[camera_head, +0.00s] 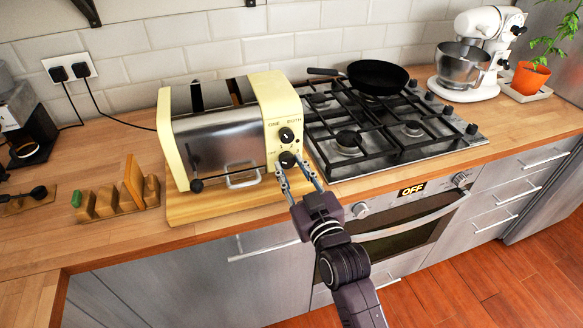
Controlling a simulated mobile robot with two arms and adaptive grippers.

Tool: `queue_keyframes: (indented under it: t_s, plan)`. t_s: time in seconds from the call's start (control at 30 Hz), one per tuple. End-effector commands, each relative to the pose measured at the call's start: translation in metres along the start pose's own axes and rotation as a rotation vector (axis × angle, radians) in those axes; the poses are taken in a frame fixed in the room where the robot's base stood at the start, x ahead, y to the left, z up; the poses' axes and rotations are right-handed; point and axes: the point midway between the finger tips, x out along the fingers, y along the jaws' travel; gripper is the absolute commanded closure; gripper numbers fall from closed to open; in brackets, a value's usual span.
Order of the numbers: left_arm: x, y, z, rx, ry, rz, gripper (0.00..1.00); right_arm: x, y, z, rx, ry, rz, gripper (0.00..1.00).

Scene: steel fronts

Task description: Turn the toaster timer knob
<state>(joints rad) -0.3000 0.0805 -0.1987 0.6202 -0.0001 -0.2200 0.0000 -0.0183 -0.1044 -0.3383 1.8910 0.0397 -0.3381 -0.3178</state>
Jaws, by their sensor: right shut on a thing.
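The cream and steel toaster (222,132) stands on a wooden board (200,210) on the counter. Its right front panel carries two black knobs, an upper knob (286,135) and a lower knob (287,160). Which of them is the timer I cannot read. My right gripper (296,172) reaches up from below, with its fingertips on either side of the lower knob, shut on it. The fingers partly cover the panel below the knob. My left gripper does not show.
A gas hob (395,128) with a black pan (377,76) lies right of the toaster. A wooden rack (118,200) stands at its left. An oven (400,228) and drawers are below the counter edge. A white mixer (470,55) and potted plant (530,78) stand at the back right.

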Motion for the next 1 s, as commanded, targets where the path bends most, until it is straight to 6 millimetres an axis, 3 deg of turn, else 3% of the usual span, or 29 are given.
queue_keyframes:
  t_s: [1.0]
  plan:
    - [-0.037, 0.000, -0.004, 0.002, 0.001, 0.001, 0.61, 0.001, 0.001, 0.000, 0.705, 0.033, 0.007, 0.97]
